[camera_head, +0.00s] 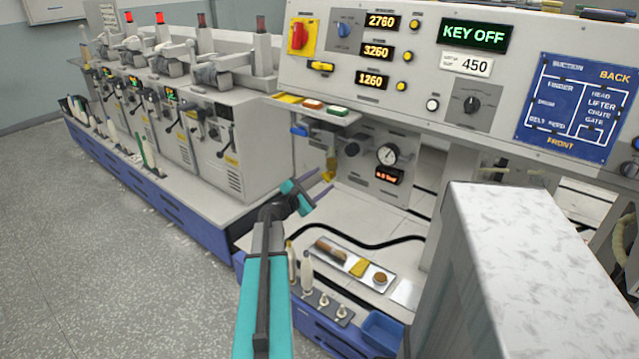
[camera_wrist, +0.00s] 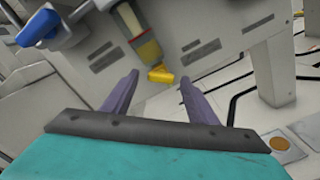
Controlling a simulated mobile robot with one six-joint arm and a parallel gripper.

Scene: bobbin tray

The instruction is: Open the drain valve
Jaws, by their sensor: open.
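A filter bowl of amber colour hangs on the front of the grey panel below the console. A small yellow lever (camera_wrist: 161,75) sits at its bottom end, and appears to be the drain valve. The bowl (camera_wrist: 146,48) shows in the wrist view and, small, in the head view (camera_head: 330,160). My gripper (camera_wrist: 159,77) has its two purple fingers apart with nothing held between them. In the wrist view the yellow lever appears between the fingertips; I cannot tell whether they touch it. My gripper also shows in the head view (camera_head: 329,181).
A blue handle (camera_wrist: 38,28) is left of the bowl; a pressure gauge (camera_head: 388,154) is to its right. A tray (camera_head: 342,273) with brushes and a yellow cloth lies below. A black hose (camera_head: 370,245) crosses the deck. A white-topped block (camera_head: 540,250) stands at right.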

